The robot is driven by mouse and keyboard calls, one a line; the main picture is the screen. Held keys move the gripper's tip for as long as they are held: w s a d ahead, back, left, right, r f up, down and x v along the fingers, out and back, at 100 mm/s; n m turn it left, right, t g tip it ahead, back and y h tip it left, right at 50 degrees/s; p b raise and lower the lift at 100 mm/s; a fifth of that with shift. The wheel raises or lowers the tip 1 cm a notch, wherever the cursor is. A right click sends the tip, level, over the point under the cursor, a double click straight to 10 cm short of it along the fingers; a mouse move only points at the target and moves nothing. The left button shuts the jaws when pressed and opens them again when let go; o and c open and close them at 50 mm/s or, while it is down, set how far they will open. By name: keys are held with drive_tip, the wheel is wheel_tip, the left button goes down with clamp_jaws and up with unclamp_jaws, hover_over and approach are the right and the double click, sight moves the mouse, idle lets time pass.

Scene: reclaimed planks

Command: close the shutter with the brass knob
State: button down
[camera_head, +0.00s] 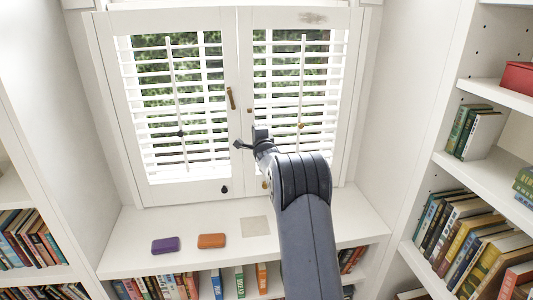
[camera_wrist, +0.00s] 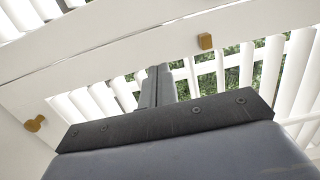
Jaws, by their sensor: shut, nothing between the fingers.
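Two white louvred shutter panels fill the window. The left shutter (camera_head: 212,187) has a dark knob (camera_head: 224,189) low on its frame and a dark piece (camera_head: 181,132) on its tilt rod. The right shutter (camera_head: 298,18) has a brass knob (camera_head: 265,185) low on its frame and a brass piece (camera_head: 301,125) on its tilt rod. Greenery shows between the slats of both. My gripper (camera_head: 250,140) is in front of the right shutter's left side, above the low knob. In the wrist view its fingers (camera_wrist: 157,85) are together and empty, between a rounded brass knob (camera_wrist: 34,124) and a square brass piece (camera_wrist: 205,41).
A brass-coloured bar (camera_head: 231,98) is on the left shutter's inner edge. A purple block (camera_head: 165,245), an orange block (camera_head: 211,241) and a pale square (camera_head: 255,226) lie on the white sill (camera_head: 130,250). Bookshelves stand at both sides and below.

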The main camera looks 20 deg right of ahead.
drive_tip(key=s+a+b, duration=0.2)
drive_tip(key=s, duration=0.8)
drive_tip(key=shift+s+a+f, duration=0.15)
drive_tip(key=shift+s, duration=0.1)
